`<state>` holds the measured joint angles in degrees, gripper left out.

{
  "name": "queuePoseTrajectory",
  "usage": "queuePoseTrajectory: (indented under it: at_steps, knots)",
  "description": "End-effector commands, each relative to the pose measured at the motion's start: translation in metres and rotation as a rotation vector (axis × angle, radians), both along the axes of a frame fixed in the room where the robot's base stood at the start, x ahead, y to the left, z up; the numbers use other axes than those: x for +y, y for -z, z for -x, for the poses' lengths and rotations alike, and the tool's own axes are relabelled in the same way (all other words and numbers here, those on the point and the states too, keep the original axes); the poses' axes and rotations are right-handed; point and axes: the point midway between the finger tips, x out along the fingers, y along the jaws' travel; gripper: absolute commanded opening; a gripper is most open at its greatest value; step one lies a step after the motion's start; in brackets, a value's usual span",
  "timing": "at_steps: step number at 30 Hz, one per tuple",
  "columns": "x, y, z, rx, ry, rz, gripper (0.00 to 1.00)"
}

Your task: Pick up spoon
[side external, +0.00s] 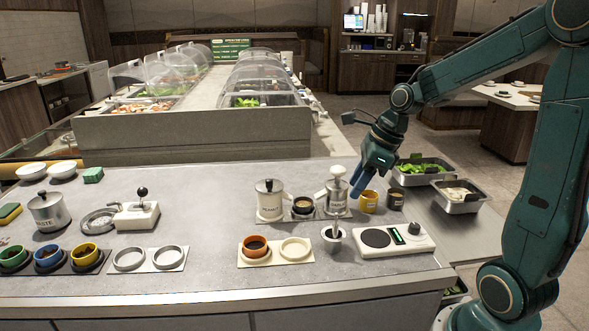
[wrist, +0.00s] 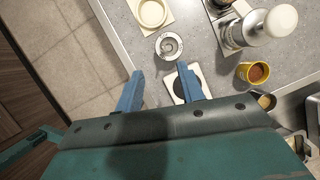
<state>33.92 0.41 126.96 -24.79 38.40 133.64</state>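A small pale cup (side external: 333,241) stands on the counter in front of the pump jar in the side view. A short dark upright piece (side external: 336,231), likely the spoon's handle, sticks up from it. In the wrist view the cup (wrist: 169,46) shows from above, beyond my fingertips, with a small grey shape inside; I cannot make out the spoon clearly. My gripper (side external: 360,184) hangs above the counter, up and to the right of the cup in the side view. In the wrist view its two blue fingers (wrist: 158,84) are apart with nothing held between them.
A white scale (side external: 420,243) lies right of the cup. A yellow cup (side external: 369,202) and a dark cup (side external: 395,198) stand behind it. The pump jar (side external: 337,200) and a lidded jar (side external: 269,206) stand close by. A plate with two round wells (side external: 275,262) lies left.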

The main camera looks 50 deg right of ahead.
Motion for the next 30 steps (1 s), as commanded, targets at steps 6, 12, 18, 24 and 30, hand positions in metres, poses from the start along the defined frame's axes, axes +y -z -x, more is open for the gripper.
queuePoseTrajectory:
  at_steps: [6, 12, 18, 24, 30]
  knots:
    - [-0.004, 0.003, -0.002, 0.008, 0.057, -0.027, 0.38]
    - [-0.003, 0.007, -0.004, 0.009, 0.055, -0.028, 0.38]
    - [0.001, 0.025, -0.01, 0.012, 0.052, -0.029, 0.38]
    - [0.006, 0.051, -0.019, 0.013, 0.052, -0.029, 0.38]
    - [0.009, 0.073, -0.027, 0.011, 0.053, -0.027, 0.38]
